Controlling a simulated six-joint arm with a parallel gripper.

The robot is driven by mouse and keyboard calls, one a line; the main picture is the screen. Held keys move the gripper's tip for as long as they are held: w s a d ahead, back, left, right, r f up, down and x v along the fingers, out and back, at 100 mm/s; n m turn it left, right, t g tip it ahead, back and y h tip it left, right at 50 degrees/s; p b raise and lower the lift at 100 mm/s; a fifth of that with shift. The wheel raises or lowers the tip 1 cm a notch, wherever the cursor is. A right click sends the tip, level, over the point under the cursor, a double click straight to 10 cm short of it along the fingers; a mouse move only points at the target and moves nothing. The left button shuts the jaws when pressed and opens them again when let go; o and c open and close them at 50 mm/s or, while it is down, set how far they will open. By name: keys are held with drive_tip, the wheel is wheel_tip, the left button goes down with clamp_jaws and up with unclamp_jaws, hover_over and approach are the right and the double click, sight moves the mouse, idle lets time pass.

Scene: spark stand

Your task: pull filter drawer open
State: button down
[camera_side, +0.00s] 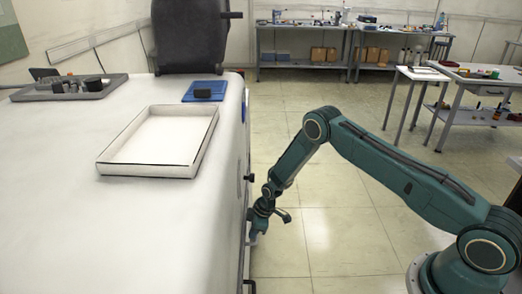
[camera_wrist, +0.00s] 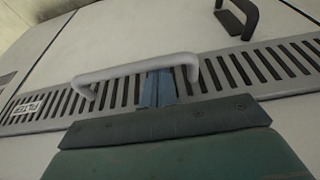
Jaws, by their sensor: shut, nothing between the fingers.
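The filter drawer's slotted grey front (camera_wrist: 235,72) spans the wrist view, with a label reading FILTER (camera_wrist: 27,107) at its left. A light grey bar handle (camera_wrist: 125,68) stands out from it. My gripper (camera_wrist: 158,88) shows two blue fingers pressed together, with nothing between them. The fingertips overlap the handle's loop in the picture, close under the bar near its right end. I cannot tell whether they touch the bar or sit behind it. In the side view my gripper (camera_side: 262,215) is low against the white cabinet's (camera_side: 190,235) right side, where the drawer front is hidden by the angle.
A second, dark handle (camera_wrist: 238,18) sits on the panel beyond the slots. An open white tray (camera_side: 155,170), a blue pad (camera_side: 206,90) and a grey tray (camera_side: 70,92) lie on the cabinet top.

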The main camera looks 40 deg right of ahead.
drive_tip(key=s+d, duration=1.9)
drive_tip(key=shift+s+d, duration=0.15)
drive_tip(key=shift+s, duration=0.05)
drive_tip(key=shift+r, duration=0.1)
drive_tip(key=v, duration=0.9)
drive_tip(key=shift+r, duration=0.35)
drive_tip(key=shift+r, duration=0.1)
drive_tip(key=a+r+m+h, duration=0.1)
drive_tip(key=a+r, duration=0.2)
drive_tip(key=r, duration=0.6)
drive_tip(key=w+a+r+m, duration=0.1)
drive_tip(key=a+r, duration=0.2)
drive_tip(key=r, duration=0.5)
drive_tip(key=a+r+m+h, duration=0.1)
drive_tip(key=a+r, duration=0.3)
drive_tip(key=r, duration=0.5)
drive_tip(key=s+a+r+m+t, duration=0.1)
drive_tip(key=s+a+r+m, duration=0.2)
drive_tip(key=s+r, duration=0.4)
drive_tip(key=s+a+r+m+t, duration=0.2)
drive_tip(key=s+a+r, duration=0.4)
drive_tip(key=s, duration=0.4)
drive_tip(key=shift+a+r+m+h, duration=0.3)
drive_tip(key=shift+r+m, duration=0.15)
drive_tip(key=shift+m, duration=0.05)
